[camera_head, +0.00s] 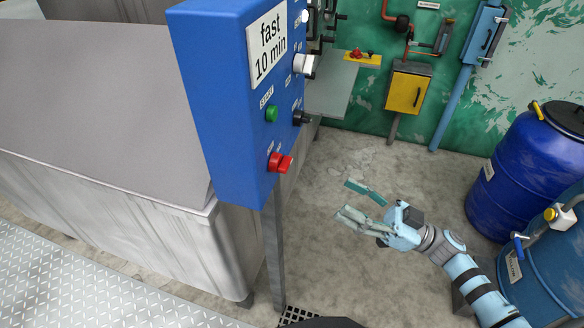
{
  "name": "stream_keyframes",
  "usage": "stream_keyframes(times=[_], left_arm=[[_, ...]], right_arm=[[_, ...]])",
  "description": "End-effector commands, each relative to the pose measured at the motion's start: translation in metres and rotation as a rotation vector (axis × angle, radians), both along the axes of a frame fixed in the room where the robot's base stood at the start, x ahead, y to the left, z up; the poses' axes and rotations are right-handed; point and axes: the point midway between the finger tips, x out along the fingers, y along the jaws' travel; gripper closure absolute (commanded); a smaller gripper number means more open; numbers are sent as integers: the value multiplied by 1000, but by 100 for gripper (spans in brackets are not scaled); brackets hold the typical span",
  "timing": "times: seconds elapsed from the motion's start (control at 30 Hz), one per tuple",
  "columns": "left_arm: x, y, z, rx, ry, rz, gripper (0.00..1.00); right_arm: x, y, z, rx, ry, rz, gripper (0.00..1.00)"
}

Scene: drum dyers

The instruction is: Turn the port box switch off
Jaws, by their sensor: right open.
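A blue control box (215,110) with a sign "fast 10 min" stands at centre left. Its right face carries a white knob (304,65), a black knob (301,118), a green button (271,114) and a red switch (279,162). The small labels are hard to read, and I cannot tell which part is the port box switch. A yellow box (405,90) with a dark handle hangs on the green wall. My right gripper (347,200) is open and empty over the floor, right of the blue box and apart from it. My left gripper is not in view.
A large grey metal tank (110,190) fills the left. Blue drums (520,165) stand at the right. A grey panel (330,85) juts out behind the blue box. A metal post (274,250) stands below the box. The concrete floor in the middle is clear.

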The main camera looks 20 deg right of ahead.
Motion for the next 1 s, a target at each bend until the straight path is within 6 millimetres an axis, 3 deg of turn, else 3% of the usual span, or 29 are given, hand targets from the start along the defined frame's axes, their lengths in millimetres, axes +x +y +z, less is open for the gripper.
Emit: stream_keyframes(times=[0.2,0.5,0.9,1.0], left_arm=[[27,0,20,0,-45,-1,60],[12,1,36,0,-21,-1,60],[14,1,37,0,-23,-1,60],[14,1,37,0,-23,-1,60]], right_arm=[[26,40,27,9,-3,-5,47],[62,96,51,7,1,-8,47],[68,106,53,6,3,-8,47],[68,106,52,6,3,-8,63]])
